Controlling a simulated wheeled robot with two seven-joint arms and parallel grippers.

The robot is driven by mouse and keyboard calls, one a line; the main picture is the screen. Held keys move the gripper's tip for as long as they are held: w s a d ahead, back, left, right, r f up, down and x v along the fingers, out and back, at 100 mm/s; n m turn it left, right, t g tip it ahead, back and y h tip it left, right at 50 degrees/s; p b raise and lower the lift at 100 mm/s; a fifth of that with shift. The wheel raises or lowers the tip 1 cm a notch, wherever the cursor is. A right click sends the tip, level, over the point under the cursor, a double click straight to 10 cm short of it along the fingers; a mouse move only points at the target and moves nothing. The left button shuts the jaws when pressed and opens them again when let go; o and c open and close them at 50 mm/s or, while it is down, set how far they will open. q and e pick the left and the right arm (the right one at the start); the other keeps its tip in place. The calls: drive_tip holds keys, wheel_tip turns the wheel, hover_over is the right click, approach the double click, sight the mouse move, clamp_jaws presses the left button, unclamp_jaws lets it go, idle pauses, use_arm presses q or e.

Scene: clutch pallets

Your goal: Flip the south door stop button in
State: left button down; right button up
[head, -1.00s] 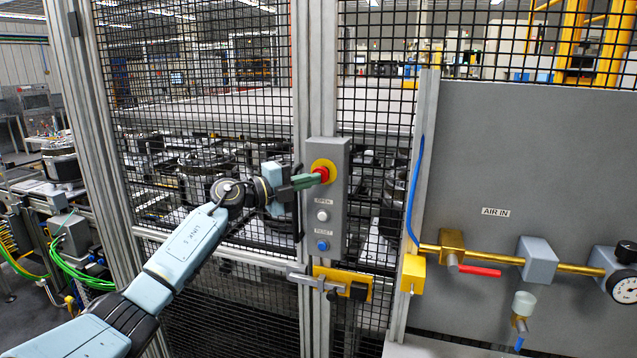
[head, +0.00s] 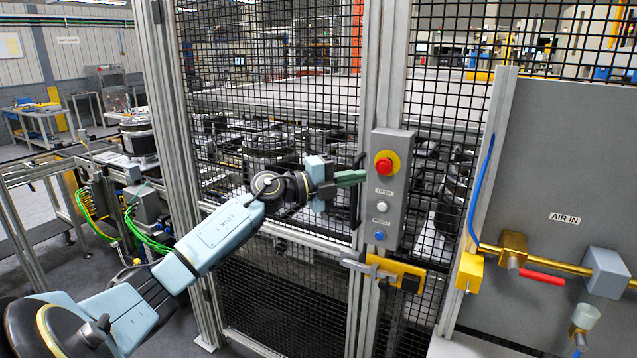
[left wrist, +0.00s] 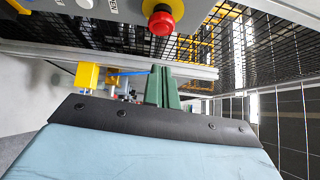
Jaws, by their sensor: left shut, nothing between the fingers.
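The red stop button (head: 384,165) sits on a yellow disc at the top of a grey control box (head: 391,219) on the fence post. It also shows in the left wrist view (left wrist: 161,23), above the fingers and apart from them. My left gripper (head: 364,176) is shut and empty, with its green fingertips just left of the box, a little lower than the red button. The closed green fingers also show in the left wrist view (left wrist: 162,88). Whether the button is pressed in or out cannot be told. My right gripper is not in view.
Below the red button are a white OPEN button (head: 382,208) and a blue RESET button (head: 379,236). A yellow latch (head: 395,271) sits under the box. A black door handle (head: 358,190) stands beside the fingertips. Air piping (head: 540,270) is at right.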

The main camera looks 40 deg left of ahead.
use_arm(q)
drive_tip(key=b+v, duration=0.2)
drive_tip(key=v, duration=0.4)
drive_tip(key=shift+a+f, duration=0.25)
drive_tip(key=shift+f, duration=0.05)
drive_tip(key=shift+s, duration=0.1)
